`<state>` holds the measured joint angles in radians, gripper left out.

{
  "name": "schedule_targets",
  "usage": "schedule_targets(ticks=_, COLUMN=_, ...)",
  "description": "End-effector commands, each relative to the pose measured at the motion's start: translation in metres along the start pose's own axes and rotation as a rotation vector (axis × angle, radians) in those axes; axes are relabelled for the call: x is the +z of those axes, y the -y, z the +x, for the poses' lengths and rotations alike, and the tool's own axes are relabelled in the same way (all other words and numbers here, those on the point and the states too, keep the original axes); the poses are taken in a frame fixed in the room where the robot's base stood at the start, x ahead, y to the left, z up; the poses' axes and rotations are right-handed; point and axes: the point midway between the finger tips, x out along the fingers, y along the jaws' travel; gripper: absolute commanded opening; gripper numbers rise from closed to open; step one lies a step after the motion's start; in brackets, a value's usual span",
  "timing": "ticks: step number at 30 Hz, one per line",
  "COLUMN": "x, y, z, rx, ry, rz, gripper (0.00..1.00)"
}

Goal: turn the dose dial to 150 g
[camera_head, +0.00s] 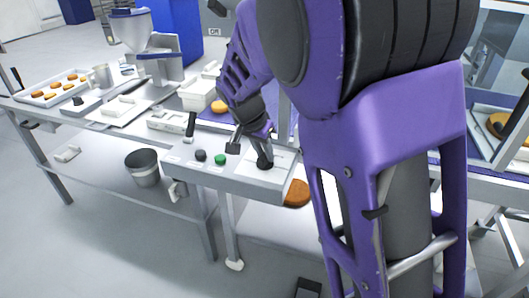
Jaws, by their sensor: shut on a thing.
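The dose dial (265,163) is a dark knob on the right part of a light grey control box at the table's front edge. My gripper (262,148), at the end of my purple arm, reaches down onto the dial from above and is shut on it. The fingers and dial are both dark and small here, so where one ends is hard to see. The dial's scale and pointer setting cannot be read.
The control box (190,168) also carries a green button (220,160), a black knob (200,155) and upright levers. A tray of orange rounds (50,92) and a hopper machine (150,45) stand at left. My arm hides much of the right side.

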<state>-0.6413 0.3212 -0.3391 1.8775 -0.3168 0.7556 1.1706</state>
Motion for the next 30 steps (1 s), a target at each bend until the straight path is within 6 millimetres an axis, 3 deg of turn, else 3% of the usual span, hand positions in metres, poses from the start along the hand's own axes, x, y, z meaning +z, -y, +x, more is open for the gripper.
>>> schedule_targets(ticks=30, x=-0.0038, y=0.0033, z=-0.0021, rx=0.369, ry=-0.001, rz=0.891, gripper=0.0)
